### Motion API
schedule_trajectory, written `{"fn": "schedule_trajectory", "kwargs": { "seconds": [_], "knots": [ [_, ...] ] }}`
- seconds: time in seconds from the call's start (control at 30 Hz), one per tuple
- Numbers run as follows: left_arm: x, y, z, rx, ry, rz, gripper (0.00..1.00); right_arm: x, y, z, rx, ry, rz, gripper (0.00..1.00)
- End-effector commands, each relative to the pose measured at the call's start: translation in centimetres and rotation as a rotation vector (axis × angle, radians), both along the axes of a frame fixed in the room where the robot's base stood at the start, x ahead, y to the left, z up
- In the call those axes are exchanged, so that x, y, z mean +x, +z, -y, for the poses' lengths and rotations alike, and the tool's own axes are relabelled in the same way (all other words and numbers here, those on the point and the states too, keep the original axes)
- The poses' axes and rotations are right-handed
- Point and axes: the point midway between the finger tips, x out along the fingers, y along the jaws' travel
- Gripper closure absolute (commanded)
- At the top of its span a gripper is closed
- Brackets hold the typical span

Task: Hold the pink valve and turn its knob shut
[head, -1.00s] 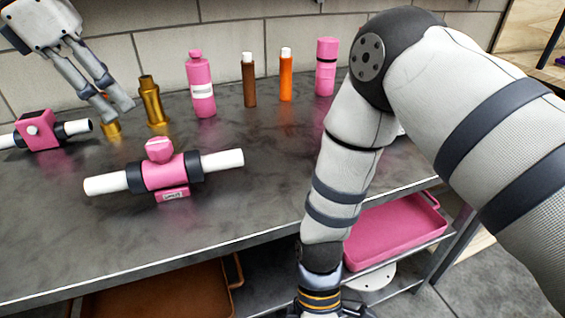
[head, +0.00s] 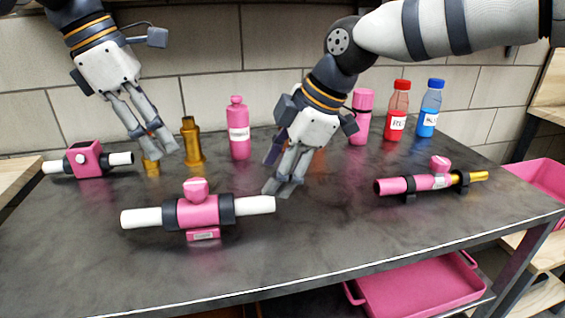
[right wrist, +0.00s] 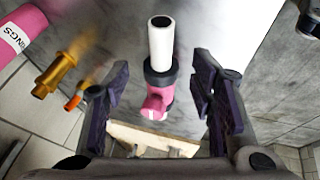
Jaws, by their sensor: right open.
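A pink valve (head: 198,212) with a pink knob (head: 196,189) on top, black collars and white pipe ends lies on the dark table at front left of centre. My right gripper (head: 281,188) is open and empty, pointing down just behind the front valve's right pipe end. In the right wrist view, its fingers (right wrist: 160,80) are spread, with a pink, white-piped valve (right wrist: 158,95) seen beyond. My left gripper (head: 151,137) looks open, near the short brass fitting (head: 151,166).
A pink bottle (head: 239,130), a tall brass fitting (head: 192,140), a pink container (head: 361,117), and red (head: 397,112) and blue (head: 430,108) bottles stand along the back. A pink pipe assembly (head: 420,183) lies right. The table's front middle is clear. A pink tray (head: 420,290) sits below.

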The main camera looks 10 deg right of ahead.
Motion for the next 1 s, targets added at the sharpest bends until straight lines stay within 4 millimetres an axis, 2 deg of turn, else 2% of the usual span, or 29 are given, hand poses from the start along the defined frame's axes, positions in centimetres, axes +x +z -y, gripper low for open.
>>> {"fn": "schedule_trajectory", "kwargs": {
  "seconds": [0.03, 0.2, 0.37, 0.5, 0.77, 0.87, 1.0],
  "knots": [
    [0.0, -0.1, 0.0, 0.0, 0.0, 0.0, 0.67, 0.2, -1.3, -0.5, -0.002, 0.002, -0.007, 0.49],
    [0.0, -0.1, 0.0, 0.0, 0.0, 0.0, 0.67, 1.2, -5.1, -2.1, -0.003, 0.003, -0.007, 0.49],
    [0.0, 0.0, 0.0, 0.0, 0.0, 0.0, 0.67, 2.0, -7.8, -3.2, -0.004, 0.003, -0.006, 0.49],
    [0.0, 0.0, 0.0, 0.0, 0.0, 0.0, 0.67, 2.4, -8.9, -3.7, -0.003, 0.002, -0.004, 0.49],
    [0.0, 0.0, 0.0, 0.0, 0.0, 0.0, 0.67, 2.4, -9.1, -3.8, -0.003, 0.003, -0.004, 0.49],
    [0.0, 0.0, 0.0, 0.0, 0.0, 0.0, 0.67, 2.4, -9.1, -3.8, -0.003, 0.003, -0.004, 0.67],
    [0.0, 0.0, 0.0, 0.0, 0.0, 0.0, 0.67, 2.4, -9.1, -3.8, -0.003, 0.003, -0.004, 0.99]
  ]
}}
